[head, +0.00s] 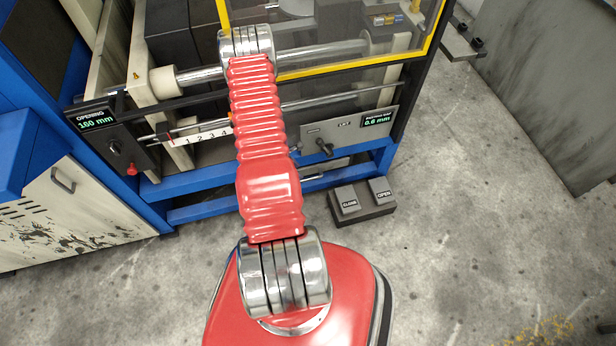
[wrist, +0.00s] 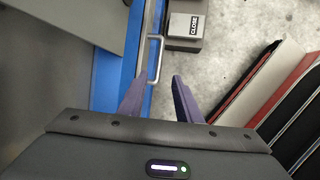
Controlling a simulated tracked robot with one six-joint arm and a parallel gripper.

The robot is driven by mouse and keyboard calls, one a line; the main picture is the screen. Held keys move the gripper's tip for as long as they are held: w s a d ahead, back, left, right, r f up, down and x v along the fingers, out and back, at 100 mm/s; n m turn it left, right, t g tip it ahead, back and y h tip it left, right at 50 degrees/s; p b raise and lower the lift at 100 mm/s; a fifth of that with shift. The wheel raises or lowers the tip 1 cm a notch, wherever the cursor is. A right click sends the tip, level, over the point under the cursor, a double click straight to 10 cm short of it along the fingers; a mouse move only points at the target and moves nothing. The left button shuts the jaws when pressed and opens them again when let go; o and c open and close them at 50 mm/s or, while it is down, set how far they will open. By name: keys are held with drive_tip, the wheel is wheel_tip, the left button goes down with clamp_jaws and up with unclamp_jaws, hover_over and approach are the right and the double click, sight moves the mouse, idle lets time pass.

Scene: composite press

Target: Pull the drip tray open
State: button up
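The drip tray's front edge shows as a thin grey strip low in the press frame, with a metal bar handle (wrist: 161,50) on it in the wrist view. In the head view the handle (head: 314,177) shows just right of my arm, low by the blue frame. My gripper (wrist: 160,78) is open, its two dark purple fingers apart and empty. The handle lies just ahead of the fingertips, nearer the left finger; I cannot tell whether they touch. In the head view my arm hides my gripper. The tray's inside is hidden.
A pedal block with a CLOSE pedal (head: 346,199) and an OPEN pedal (head: 381,189) stands on the floor beside the handle. The blue press frame (head: 204,212) runs along the left. A grey cabinet (head: 555,80) stands far right.

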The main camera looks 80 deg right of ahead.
sight(307, 180)
idle(0.3)
drive_tip(key=shift+x, duration=6.85)
drive_tip(key=shift+c, duration=0.5)
clamp_jaws()
drive_tip(key=shift+d+r, duration=0.1)
drive_tip(key=shift+d, duration=0.15)
drive_tip(key=shift+a, duration=0.2)
